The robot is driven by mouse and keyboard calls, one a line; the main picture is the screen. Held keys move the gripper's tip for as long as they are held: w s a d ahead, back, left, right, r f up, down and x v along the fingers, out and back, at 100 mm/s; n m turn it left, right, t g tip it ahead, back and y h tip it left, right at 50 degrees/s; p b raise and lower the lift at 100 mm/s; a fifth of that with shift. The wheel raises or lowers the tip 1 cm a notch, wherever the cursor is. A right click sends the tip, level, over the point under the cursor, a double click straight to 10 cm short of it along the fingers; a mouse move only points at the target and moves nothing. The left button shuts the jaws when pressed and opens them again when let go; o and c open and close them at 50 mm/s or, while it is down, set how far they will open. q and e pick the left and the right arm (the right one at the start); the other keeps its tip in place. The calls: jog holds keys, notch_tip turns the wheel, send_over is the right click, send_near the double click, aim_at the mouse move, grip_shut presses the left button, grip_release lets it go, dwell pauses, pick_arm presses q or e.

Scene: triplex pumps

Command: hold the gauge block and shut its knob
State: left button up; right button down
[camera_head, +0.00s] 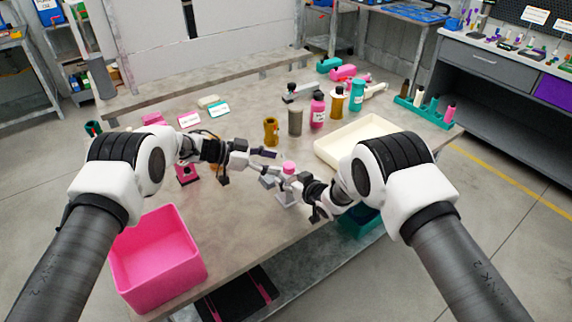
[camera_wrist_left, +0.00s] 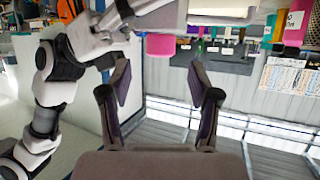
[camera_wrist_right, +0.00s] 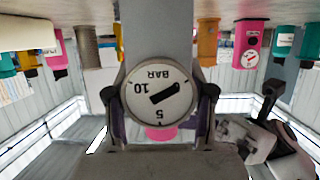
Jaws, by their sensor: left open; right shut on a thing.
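The gauge block is a grey post on a flat foot with a pink knob (camera_head: 289,167) on top. In the right wrist view its white dial (camera_wrist_right: 157,92) reads BAR, with 5 and 10 and a black pointer, and the pink knob (camera_wrist_right: 158,134) shows just below it. My right gripper (camera_wrist_right: 160,100) is shut on the block, one finger on each side of the dial. My left gripper (camera_head: 268,163) is open and empty, just left of the knob. In the left wrist view the knob (camera_wrist_left: 160,44) lies beyond the spread fingers (camera_wrist_left: 165,88), apart from them.
A pink bin (camera_head: 157,262) stands at the table's front left and a cream tray (camera_head: 335,152) at the right. Several bottles and cylinders, one a pink bottle (camera_head: 318,110), stand behind my grippers. Another pink gauge block (camera_head: 188,173) stands by my left arm.

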aim_at(287, 164)
pick_arm(q)
jog(key=v, duration=0.6)
jog(key=shift+a, duration=0.15)
jog(key=shift+s+r, duration=0.1)
jog(key=shift+s, duration=0.05)
jog(key=x, duration=1.2)
jog(key=c, duration=1.2)
